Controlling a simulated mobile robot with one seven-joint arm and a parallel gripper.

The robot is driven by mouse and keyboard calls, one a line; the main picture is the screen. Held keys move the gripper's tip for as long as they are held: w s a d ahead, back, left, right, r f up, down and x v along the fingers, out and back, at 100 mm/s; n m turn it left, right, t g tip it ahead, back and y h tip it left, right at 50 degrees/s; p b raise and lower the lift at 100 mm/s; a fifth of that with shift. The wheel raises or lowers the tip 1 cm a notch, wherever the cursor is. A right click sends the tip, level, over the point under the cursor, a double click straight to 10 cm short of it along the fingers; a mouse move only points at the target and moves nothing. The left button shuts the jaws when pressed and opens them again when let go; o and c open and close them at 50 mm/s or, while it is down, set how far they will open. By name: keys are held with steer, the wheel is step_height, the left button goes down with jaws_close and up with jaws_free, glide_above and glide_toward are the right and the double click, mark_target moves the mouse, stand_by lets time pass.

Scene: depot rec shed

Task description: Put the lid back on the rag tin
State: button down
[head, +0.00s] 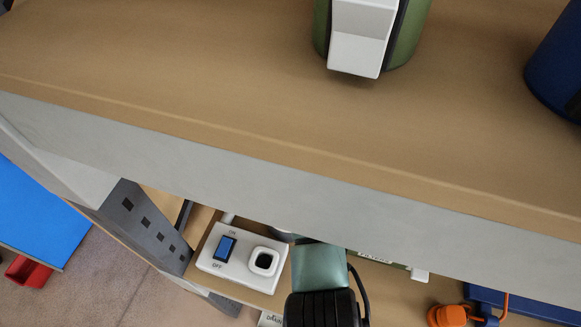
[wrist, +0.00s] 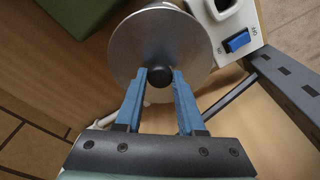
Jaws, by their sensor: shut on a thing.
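In the wrist view the lid (wrist: 165,37) is a round, silver-grey disc with a black knob (wrist: 160,77) at its middle. The two blue fingers of my gripper (wrist: 160,75) are shut on the knob from either side. In the head view my wrist hides the fingers, and only a small grey curved edge (head: 284,236) shows behind it, likely the lid. I cannot make out the rag tin for sure in either view. What lies directly under the lid is hidden, so I cannot tell whether it rests on anything.
A white switch box (head: 232,268) with a blue rocker is close beside the lid; it also shows in the wrist view (wrist: 255,22). A green object (wrist: 80,14) lies on the other side. An upper shelf (head: 200,60) overhangs. A grey perforated post (head: 145,218) stands left.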

steer(key=shift+w+f+b, duration=0.1)
steer(key=shift+f+b, duration=1.75)
steer(key=shift+f, duration=0.8)
steer(key=shift+f+p, duration=0.2)
steer(key=shift+p, duration=0.45)
stand_by(0.6)
jaws_free()
stand_by(0.5)
steer(key=shift+r+p, duration=2.4)
steer(key=shift+r, duration=1.1)
